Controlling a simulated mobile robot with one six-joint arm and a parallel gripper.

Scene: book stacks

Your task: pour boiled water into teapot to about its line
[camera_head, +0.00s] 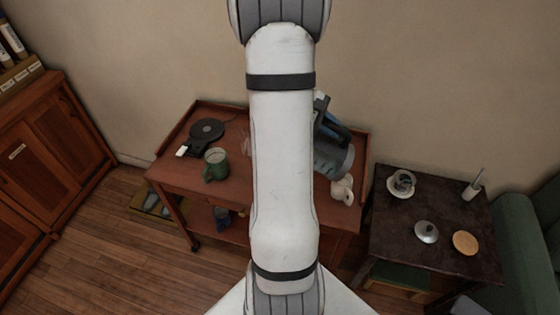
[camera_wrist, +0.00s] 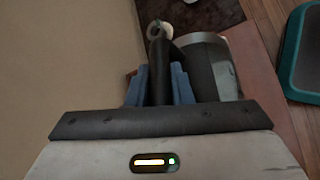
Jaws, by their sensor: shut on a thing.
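My gripper (camera_wrist: 158,88) is shut on the dark handle of the kettle (camera_wrist: 201,64), with its blue fingers on either side. In the head view the kettle (camera_head: 331,158) is held above the right part of the wooden trolley (camera_head: 275,205), tilted to the lower right. The white teapot (camera_head: 343,190) stands on the trolley just below and beside the kettle's lower end. I cannot tell whether they touch. The teapot's line, its water level and any stream of water cannot be made out. My arm hides the middle of the trolley.
A black round kettle base (camera_head: 207,130) and a green mug (camera_head: 216,164) stand on the trolley's left. A dark side table (camera_head: 388,235) at right bears a cup on a saucer (camera_head: 401,192), a metal lid (camera_head: 426,232), a round wooden disc (camera_head: 465,242) and a white pot (camera_head: 470,191).

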